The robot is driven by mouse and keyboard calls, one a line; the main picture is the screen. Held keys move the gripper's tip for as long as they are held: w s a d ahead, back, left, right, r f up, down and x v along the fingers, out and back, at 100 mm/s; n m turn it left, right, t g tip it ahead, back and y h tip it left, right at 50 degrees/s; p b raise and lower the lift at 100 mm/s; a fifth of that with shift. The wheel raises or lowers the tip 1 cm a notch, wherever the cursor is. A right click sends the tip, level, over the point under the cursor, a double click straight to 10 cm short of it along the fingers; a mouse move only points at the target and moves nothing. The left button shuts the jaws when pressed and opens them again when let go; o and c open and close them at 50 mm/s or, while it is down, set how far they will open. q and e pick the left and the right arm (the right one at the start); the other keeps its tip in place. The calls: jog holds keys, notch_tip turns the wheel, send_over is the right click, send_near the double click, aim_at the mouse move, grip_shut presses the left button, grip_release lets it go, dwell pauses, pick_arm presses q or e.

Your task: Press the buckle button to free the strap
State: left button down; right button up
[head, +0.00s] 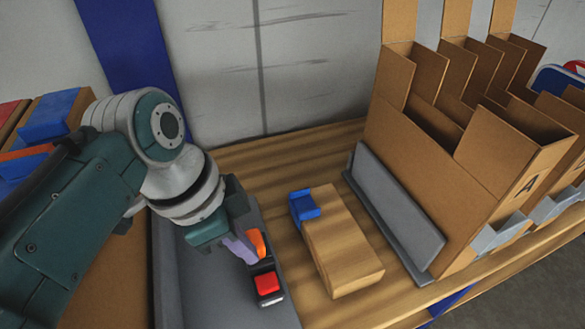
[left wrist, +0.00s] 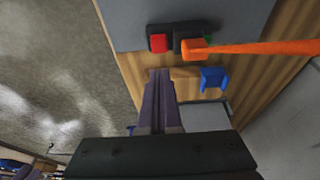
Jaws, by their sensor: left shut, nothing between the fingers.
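The buckle (head: 265,269) is a small black housing on a grey panel, with a red button (head: 267,283) at its near end. The orange strap (head: 258,243) shows just behind it, partly hidden by my gripper. In the left wrist view the red button (left wrist: 158,42) sits at the left of the black housing, and the orange strap (left wrist: 255,47) runs from the housing to the right. My left gripper (head: 244,252) is shut and empty, close beside the strap and buckle. Its purple fingers (left wrist: 160,78) point towards the button in the left wrist view. I cannot tell whether they touch anything. My right gripper is out of view.
A wooden block (head: 340,245) with a blue clip (head: 304,205) stands right of the grey panel (head: 215,285). A grey ledge (head: 395,215) and cardboard bins (head: 425,140) are further right. Bare wooden tabletop (head: 275,165) lies behind the block.

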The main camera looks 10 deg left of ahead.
aim_at(268, 281)
pick_arm(q)
jog(key=b+x, duration=0.1)
jog(key=x, duration=0.1)
jog(key=b+x, duration=0.1)
jog(key=x, duration=0.2)
jog(key=b+x, duration=0.1)
jog(key=x, duration=0.2)
jog(key=shift+s+a+f+b, duration=0.15)
jog(key=shift+s+a+b, duration=0.15)
jog(key=shift+a+b, duration=0.1)
jog(key=shift+f, duration=0.4)
